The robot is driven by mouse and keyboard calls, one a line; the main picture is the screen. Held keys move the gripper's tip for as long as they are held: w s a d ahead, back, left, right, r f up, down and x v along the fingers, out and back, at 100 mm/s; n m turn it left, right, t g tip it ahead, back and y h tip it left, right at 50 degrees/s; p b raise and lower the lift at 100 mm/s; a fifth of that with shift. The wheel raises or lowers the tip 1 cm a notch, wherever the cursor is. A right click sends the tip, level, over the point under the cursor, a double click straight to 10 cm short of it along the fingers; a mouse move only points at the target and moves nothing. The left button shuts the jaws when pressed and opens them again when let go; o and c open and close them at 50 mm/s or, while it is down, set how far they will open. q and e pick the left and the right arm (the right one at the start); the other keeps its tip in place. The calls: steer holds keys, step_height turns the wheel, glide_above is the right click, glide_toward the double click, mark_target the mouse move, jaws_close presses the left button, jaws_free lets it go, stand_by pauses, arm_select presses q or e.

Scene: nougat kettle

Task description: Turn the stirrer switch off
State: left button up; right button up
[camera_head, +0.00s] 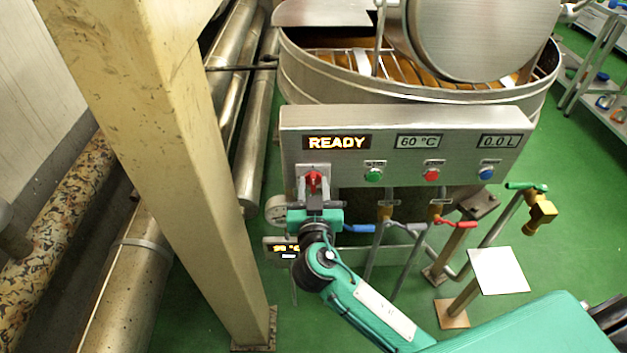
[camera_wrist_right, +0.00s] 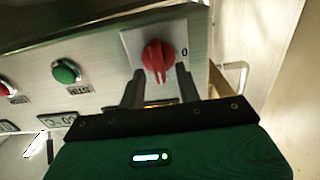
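The stirrer switch is a red rotary knob (camera_head: 314,181) on a pale plate at the left end of the kettle's control panel (camera_head: 290,150). My right gripper (camera_head: 315,204) is just below the knob in the head view. In the right wrist view the knob (camera_wrist_right: 158,57) sits between the tips of my right gripper (camera_wrist_right: 160,80), whose fingers are apart with a gap on each side of its ridge. A "0" mark shows on the plate beside the knob. The ridge points toward my gripper in that view. My left gripper is not in view.
The panel also holds a green button (camera_head: 373,175), a red button (camera_head: 432,174) and a blue button (camera_head: 487,173). Its displays read READY, 60 °C and 0.0 L. Blue (camera_head: 358,228) and red (camera_head: 456,224) valve handles sit below. A beige post (camera_head: 165,130) stands left of my gripper.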

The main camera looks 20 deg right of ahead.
steer(key=shift+w+d, duration=0.15)
steer(key=shift+w, duration=0.3)
jaws_close()
